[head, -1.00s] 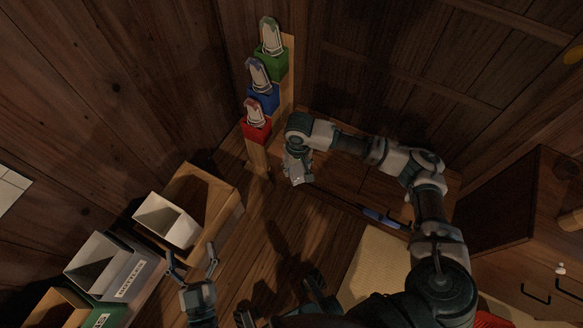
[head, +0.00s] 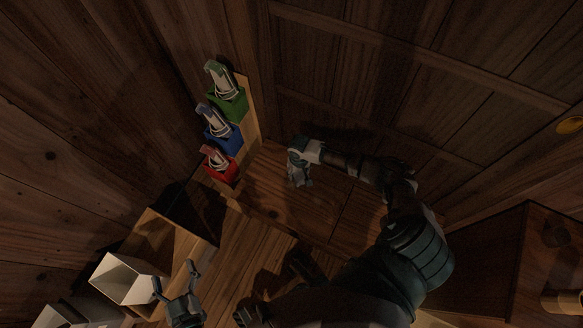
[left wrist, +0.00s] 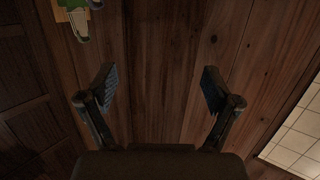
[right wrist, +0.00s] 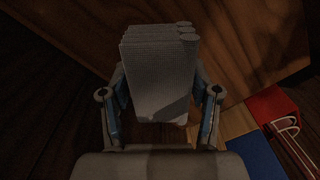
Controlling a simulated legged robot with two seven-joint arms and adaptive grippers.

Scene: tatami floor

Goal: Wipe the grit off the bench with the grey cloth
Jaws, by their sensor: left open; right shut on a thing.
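The grey cloth (right wrist: 158,80) is a thick folded pad held between the fingers of my right gripper (right wrist: 160,120) in the right wrist view. In the head view my right gripper (head: 299,182) points down over the wooden bench top (head: 266,175) by the wall; the cloth is hard to tell apart from it there. I cannot tell whether the cloth touches the bench. No grit can be made out in the dim light. My left gripper (head: 174,280) is open and empty at the lower left, apart from the bench; its spread fingers also show in the left wrist view (left wrist: 158,88).
A wooden rack holds green (head: 230,104), blue (head: 224,138) and red (head: 221,169) bins at the bench's left end. A wooden box (head: 196,243) and a white bin (head: 124,277) stand lower left. A dark cabinet (head: 490,255) stands at right.

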